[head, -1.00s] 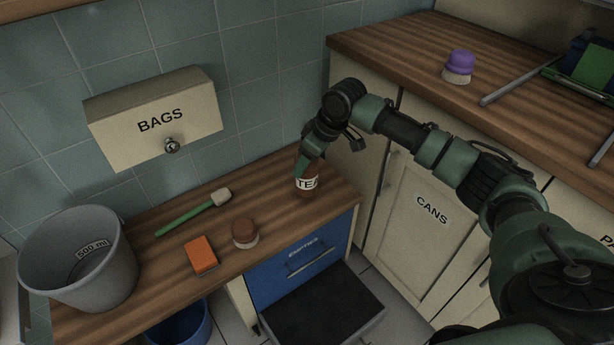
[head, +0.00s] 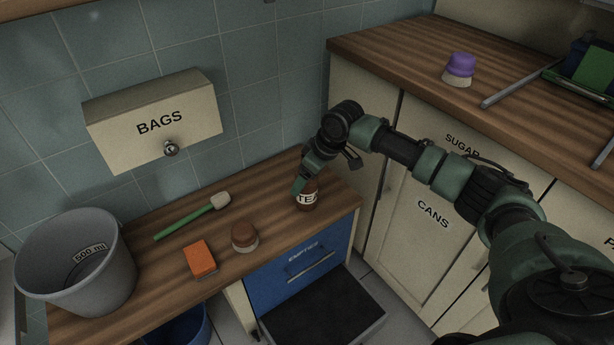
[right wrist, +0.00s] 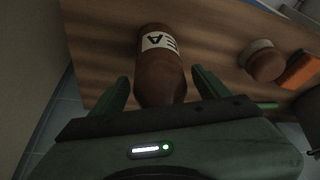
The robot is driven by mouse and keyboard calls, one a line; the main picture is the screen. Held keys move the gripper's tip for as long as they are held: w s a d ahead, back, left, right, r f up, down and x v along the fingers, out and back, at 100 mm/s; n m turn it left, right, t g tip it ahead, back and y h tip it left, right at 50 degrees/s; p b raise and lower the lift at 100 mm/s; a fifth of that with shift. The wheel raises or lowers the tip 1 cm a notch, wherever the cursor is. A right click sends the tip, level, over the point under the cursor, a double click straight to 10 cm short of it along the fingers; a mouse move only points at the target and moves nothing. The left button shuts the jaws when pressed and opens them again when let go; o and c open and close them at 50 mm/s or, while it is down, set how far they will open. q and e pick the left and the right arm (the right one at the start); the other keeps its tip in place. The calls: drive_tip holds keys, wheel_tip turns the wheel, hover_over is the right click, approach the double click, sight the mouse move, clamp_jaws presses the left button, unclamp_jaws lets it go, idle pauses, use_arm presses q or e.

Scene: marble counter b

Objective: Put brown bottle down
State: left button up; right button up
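The brown bottle (head: 307,199) with a white TEA label stands upright on the wooden counter (head: 275,188), near its right end. It also shows in the right wrist view (right wrist: 163,68), between my fingers. My right gripper (right wrist: 161,76) is open, with a finger on each side of the bottle and a visible gap to both. In the head view my right gripper (head: 301,182) is at the bottle's upper left and hides part of its top. My left gripper is not in view.
A brown-topped round brush (head: 244,237), an orange sponge (head: 200,258) and a green-handled brush (head: 190,222) lie left of the bottle. A grey bucket (head: 80,268) stands at the far left. A BAGS box (head: 155,118) hangs on the wall. A higher counter (head: 410,58) rises at right.

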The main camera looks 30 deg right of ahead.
drive_tip(key=shift+r, duration=0.15)
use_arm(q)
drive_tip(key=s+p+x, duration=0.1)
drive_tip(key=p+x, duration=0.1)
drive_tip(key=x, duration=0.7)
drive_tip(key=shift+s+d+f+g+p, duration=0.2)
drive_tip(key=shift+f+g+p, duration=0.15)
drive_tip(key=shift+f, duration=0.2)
use_arm(e)
drive_tip(key=v, duration=1.2)
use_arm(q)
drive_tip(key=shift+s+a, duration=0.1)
use_arm(e)
drive_tip(key=shift+s, duration=0.1)
